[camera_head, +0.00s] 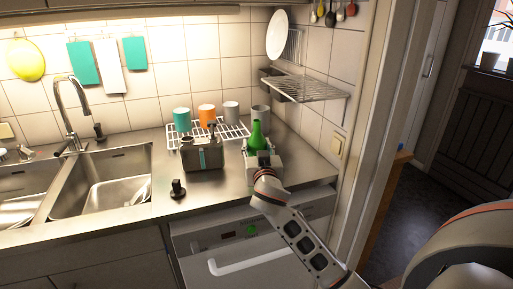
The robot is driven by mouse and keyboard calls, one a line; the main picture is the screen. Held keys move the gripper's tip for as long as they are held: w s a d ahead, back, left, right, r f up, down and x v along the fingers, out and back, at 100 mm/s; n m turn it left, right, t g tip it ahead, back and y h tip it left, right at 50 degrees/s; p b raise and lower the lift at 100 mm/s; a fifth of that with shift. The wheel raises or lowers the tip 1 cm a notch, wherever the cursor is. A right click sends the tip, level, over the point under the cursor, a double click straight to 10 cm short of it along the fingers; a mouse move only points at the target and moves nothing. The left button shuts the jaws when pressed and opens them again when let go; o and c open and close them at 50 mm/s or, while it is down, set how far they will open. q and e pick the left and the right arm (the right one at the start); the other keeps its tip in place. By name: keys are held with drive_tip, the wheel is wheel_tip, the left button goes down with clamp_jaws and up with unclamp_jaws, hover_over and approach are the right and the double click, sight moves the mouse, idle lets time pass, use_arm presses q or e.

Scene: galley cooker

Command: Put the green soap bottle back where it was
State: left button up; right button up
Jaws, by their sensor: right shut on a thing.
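The green soap bottle (257,134) stands upright above the counter, right of the grey caddy. My right gripper (262,152) is in front of it and shut on it, covering its lower part. I cannot tell whether the bottle's base touches the counter. My left gripper is not in view.
The grey caddy (203,153) stands close by on the left. Behind it, a white wire rack (240,128) holds cups, including an orange cup (207,115). A wire shelf (312,90) juts from the right wall. A small black object (178,189) is near the front edge.

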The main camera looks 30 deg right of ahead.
drive_tip(key=shift+f, duration=0.1)
drive_tip(key=o, duration=1.4)
drive_tip(key=shift+o, duration=0.2)
drive_tip(key=shift+r, duration=0.3)
drive_tip(key=v, duration=1.2)
